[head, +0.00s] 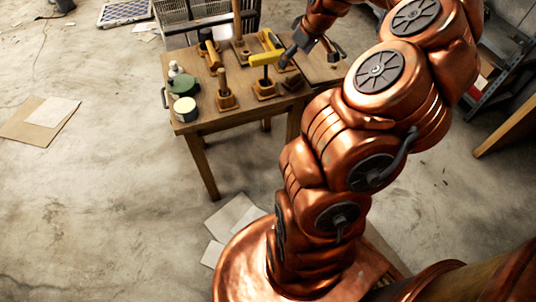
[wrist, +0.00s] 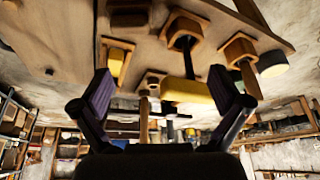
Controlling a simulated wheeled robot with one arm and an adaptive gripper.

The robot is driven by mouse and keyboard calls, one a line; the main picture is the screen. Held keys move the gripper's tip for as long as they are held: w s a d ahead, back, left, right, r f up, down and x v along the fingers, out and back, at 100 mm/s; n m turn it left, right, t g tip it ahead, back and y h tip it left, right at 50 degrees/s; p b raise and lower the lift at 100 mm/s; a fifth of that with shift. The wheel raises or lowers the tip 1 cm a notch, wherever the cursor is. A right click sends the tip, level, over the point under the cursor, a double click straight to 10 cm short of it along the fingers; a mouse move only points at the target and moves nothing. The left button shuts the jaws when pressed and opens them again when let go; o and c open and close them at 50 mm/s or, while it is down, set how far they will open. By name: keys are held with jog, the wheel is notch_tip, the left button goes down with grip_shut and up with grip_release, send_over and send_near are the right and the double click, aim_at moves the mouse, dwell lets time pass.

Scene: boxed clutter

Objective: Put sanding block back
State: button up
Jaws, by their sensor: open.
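A dark brown block (head: 292,83) lies on the wooden table near its front edge; it looks like the sanding block, but I cannot be sure. A dark block (wrist: 128,18) also shows at the top of the wrist view. My gripper (head: 312,52) is open above the right part of the table. In the wrist view its two dark fingers (wrist: 161,85) are spread wide with nothing gripped. A yellow-topped tool (head: 265,58) stands in a wooden holder; its yellow top (wrist: 187,90) appears between the fingers in the wrist view, farther off.
On the table (head: 320,75) stand a wooden-handled tool (head: 223,82), a mallet (head: 211,48), a green can (head: 183,85) and a cream-topped jar (head: 185,108). Upright tools crowd the middle. The table's right side is mostly clear. A metal shelf (head: 490,85) stands at the right.

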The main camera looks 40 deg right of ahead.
jog(key=s+a+r+n+g+y, duration=0.1)
jog(key=s+a+r, duration=0.1)
jog(key=a, duration=0.9)
jog(key=s+a+r+n+g, duration=0.1)
jog(key=s+a+r+g, duration=0.15)
jog(key=a, duration=0.85)
jog(key=s+a+f+m+g, duration=0.1)
jog(key=s+a, duration=0.4)
jog(key=s, duration=0.6)
jog(key=s+a+f+m+g+h, duration=0.1)
jog(key=s+a+m+g, duration=0.1)
jog(key=s+a, duration=0.4)
jog(key=s, duration=0.5)
jog(key=shift+a+f+g+h, duration=0.2)
jog(key=shift+f+g+h, duration=0.1)
jog(key=shift+f+g, duration=0.1)
jog(key=shift+s, duration=0.1)
notch_tip(320, 180, up, 20)
jog(key=t+p, duration=0.1)
jog(key=p, duration=1.8)
jog(key=shift+r, duration=0.15)
